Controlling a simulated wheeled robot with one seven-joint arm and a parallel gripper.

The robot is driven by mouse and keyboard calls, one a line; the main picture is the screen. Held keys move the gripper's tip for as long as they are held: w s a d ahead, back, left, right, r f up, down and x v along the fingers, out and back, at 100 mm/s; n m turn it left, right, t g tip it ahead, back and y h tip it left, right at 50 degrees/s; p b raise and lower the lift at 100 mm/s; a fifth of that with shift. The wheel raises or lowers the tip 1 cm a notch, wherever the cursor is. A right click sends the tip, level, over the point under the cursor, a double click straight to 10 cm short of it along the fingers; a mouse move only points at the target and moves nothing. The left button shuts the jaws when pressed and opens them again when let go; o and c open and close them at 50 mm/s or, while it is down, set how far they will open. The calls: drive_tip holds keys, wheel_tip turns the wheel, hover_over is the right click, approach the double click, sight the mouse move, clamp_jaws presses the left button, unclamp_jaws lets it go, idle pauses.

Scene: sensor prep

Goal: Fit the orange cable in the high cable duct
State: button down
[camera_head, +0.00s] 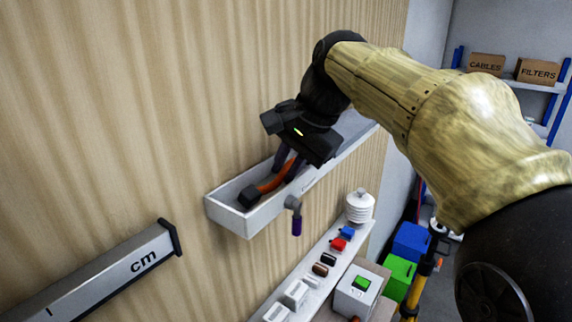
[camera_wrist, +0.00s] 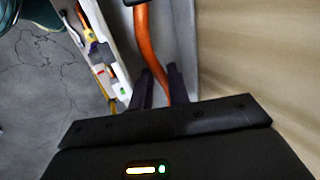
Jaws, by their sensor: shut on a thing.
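The orange cable (camera_head: 275,180) has a black end piece (camera_head: 249,196) and lies at least partly inside the open white cable duct (camera_head: 240,224) on the wooden wall. My gripper (camera_head: 287,166) reaches down at the duct from above, its fingers around the cable. In the wrist view the cable (camera_wrist: 147,45) runs up from between the two dark fingers (camera_wrist: 160,88), with the duct's grey-white inside behind it. The gripper is shut on the cable. The cable's other end is hidden behind my gripper. I cannot tell whether the cable touches the duct's floor.
A grey pipe-like fitting with a purple end (camera_head: 295,222) hangs just below the duct. A lower white shelf (camera_head: 312,296) holds several small coloured parts and a ribbed white piece (camera_head: 358,207). A "cm" ruler bar (camera_head: 110,278) is at lower left. Green (camera_head: 397,277) and blue bins (camera_head: 411,241) stand right.

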drive_tip(key=shift+w+f+b, duration=0.1)
drive_tip(key=shift+f+b, duration=0.2)
drive_tip(key=shift+f, duration=0.1)
idle(0.7)
drive_tip(key=c, duration=1.5)
unclamp_jaws()
drive_tip(key=shift+o, duration=1.2)
drive_tip(key=shift+w+a+f, duration=0.1)
drive_tip(key=shift+f, duration=0.15)
drive_tip(key=shift+c, duration=1.3)
